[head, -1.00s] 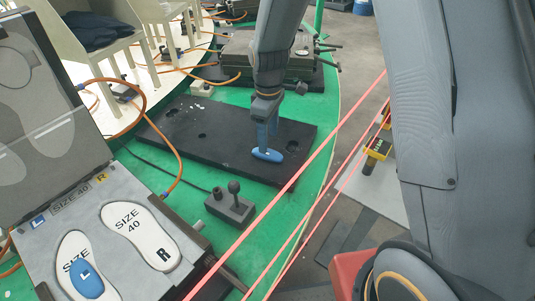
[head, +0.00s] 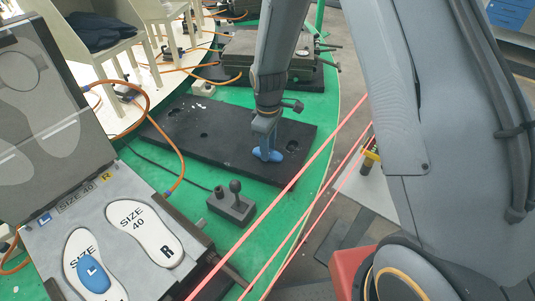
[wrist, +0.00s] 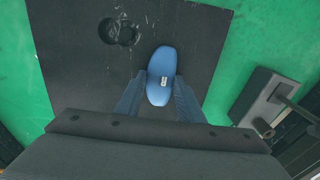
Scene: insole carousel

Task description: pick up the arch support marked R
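A blue oval arch support (head: 278,155) is at the dark board's right part; in the wrist view (wrist: 160,70) it lies lengthwise between the fingers, with a small pale label whose letter is too small to read. My gripper (head: 267,155) is low over the board, its blue fingers straddling the support's middle. In the wrist view my gripper (wrist: 160,88) has one finger close along each long side. Whether the fingers press on it or leave a thin gap cannot be told. The fingers hide part of the support in the head view.
The dark board (head: 215,145) has round holes. A grey box with a black knob (head: 232,206) stands nearer. At left, an open case (head: 45,235) holds white insoles marked R (head: 145,232) and L (head: 95,250); a blue L support (head: 93,272) lies on the latter. Red lines cross at right.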

